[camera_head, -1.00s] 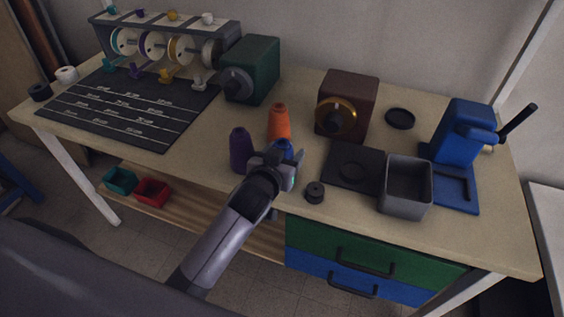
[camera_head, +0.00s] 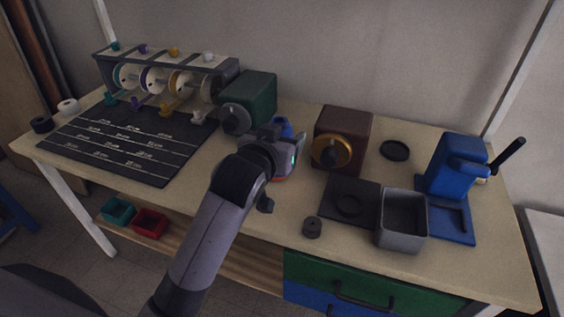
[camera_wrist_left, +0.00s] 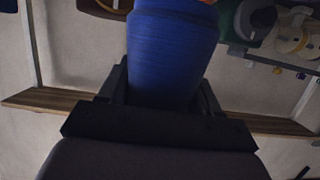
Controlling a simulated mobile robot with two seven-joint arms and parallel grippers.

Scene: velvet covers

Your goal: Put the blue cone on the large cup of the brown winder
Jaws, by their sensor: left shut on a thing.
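The blue cone (camera_head: 284,127) is in my left gripper (camera_head: 283,142), raised above the bench between the green winder and the brown winder. In the left wrist view the blue cone (camera_wrist_left: 170,55) fills the middle, with the fingers (camera_wrist_left: 165,95) closed on both sides of it. The brown winder (camera_head: 343,135) stands to the right of the gripper. Its large brass-coloured round cup (camera_head: 330,151) faces the front, apart from the cone. The orange and purple cones are mostly or fully hidden behind my left arm. My right gripper is not in view.
The green winder (camera_head: 249,100) stands left of the gripper. A black ring (camera_head: 395,150), a dark square plate (camera_head: 349,199), a grey open box (camera_head: 402,222) and a blue press (camera_head: 455,170) are on the right. A small black cylinder (camera_head: 312,227) lies near the front edge.

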